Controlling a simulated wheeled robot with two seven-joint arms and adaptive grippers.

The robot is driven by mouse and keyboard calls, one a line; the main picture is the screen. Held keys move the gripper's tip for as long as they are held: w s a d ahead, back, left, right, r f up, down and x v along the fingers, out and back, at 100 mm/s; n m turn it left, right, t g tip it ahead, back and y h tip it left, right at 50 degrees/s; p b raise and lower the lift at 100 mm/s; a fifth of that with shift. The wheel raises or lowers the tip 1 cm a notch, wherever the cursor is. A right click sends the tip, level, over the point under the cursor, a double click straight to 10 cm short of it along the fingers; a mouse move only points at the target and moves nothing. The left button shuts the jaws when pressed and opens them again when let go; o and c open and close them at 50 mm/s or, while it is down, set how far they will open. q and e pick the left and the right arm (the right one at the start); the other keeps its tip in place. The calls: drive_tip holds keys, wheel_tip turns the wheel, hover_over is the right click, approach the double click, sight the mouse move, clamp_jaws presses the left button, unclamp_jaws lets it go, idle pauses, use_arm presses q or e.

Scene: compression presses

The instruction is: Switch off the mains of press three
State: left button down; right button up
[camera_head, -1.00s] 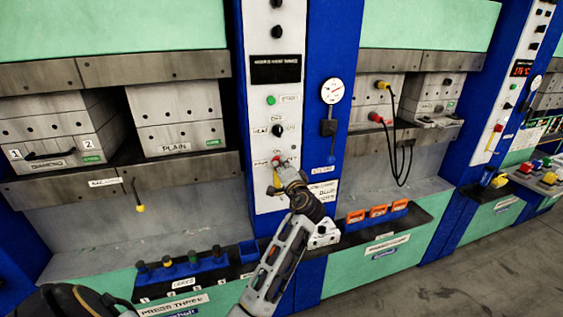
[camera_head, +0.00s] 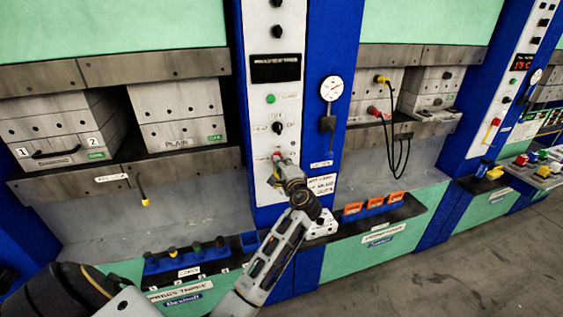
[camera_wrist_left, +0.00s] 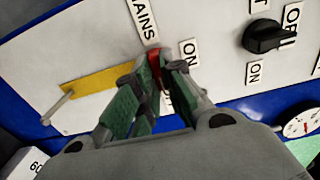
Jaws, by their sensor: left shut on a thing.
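The mains switch of press three is on the white control panel (camera_head: 262,190). In the left wrist view its red handle (camera_wrist_left: 154,66) stands between my left gripper's fingers (camera_wrist_left: 152,84), beside the "MAINS" label (camera_wrist_left: 142,20) and an "ON" label (camera_wrist_left: 188,52). A further label below is mostly hidden by the fingers. A yellow piece (camera_wrist_left: 95,82) extends left of the handle. My left gripper (camera_head: 281,160) is shut on the red handle, and in the head view it covers most of the switch. My right gripper is not in view.
Above the gripper are a black rotary knob (camera_head: 278,128), a green button (camera_head: 271,99) and a dark display (camera_head: 275,67). A gauge (camera_head: 332,88) is on the blue post to the right. Orange items (camera_head: 375,202) sit on the neighbouring press's ledge. Grey floor lies at lower right.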

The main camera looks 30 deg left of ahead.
use_arm(q)
drive_tip(key=c, duration=1.5)
unclamp_jaws()
drive_tip(key=v, duration=1.2)
